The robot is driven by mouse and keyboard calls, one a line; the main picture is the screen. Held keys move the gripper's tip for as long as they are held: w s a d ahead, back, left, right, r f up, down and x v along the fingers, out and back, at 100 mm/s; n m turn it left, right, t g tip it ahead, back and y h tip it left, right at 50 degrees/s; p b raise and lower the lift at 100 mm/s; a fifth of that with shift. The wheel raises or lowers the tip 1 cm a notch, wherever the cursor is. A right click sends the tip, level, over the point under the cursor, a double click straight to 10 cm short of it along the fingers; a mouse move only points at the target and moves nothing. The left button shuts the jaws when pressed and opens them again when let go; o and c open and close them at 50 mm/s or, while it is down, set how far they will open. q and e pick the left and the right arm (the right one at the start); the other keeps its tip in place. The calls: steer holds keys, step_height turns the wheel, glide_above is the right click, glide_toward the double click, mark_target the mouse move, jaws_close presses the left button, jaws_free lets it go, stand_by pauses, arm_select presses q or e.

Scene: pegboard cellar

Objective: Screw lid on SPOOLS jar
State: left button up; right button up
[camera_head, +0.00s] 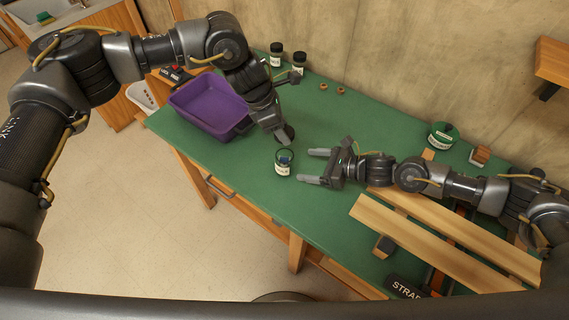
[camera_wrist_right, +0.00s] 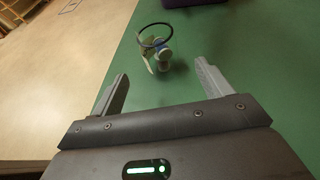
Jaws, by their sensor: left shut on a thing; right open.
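The open glass jar (camera_head: 283,170) stands upright on the green bench, with a pale label too small to read. In the right wrist view its dark rim (camera_wrist_right: 141,36) shows as a ring, with small pale and blue items inside. My left gripper (camera_head: 279,127) is shut on a dark round piece, seemingly the lid (camera_head: 287,135), above and behind the jar and apart from it. My right gripper (camera_head: 313,166) is open and empty, just right of the jar, fingers pointing at it. In the right wrist view the jar lies beyond the gap between the fingertips (camera_wrist_right: 160,73).
A purple bin (camera_head: 180,101) stands left on the bench (camera_head: 236,178). Two dark-lidded jars (camera_head: 276,55) (camera_head: 299,62) and small rings (camera_head: 323,87) are at the back. Wooden boards (camera_head: 430,240), a green-topped tin (camera_head: 442,136) and a black box (camera_head: 405,287) are right. Bench around the jar is clear.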

steer(key=x, duration=0.9)
steer(key=shift+w, duration=0.1)
steer(key=shift+c, duration=0.4)
steer(key=c, duration=1.4)
arm_select(q)
glide_above(283, 147)
steer(key=s, duration=0.2)
steer(key=shift+f, duration=2.45)
steer(key=shift+f, duration=0.1)
steer(key=shift+f, duration=0.8)
steer(key=shift+f, duration=0.5)
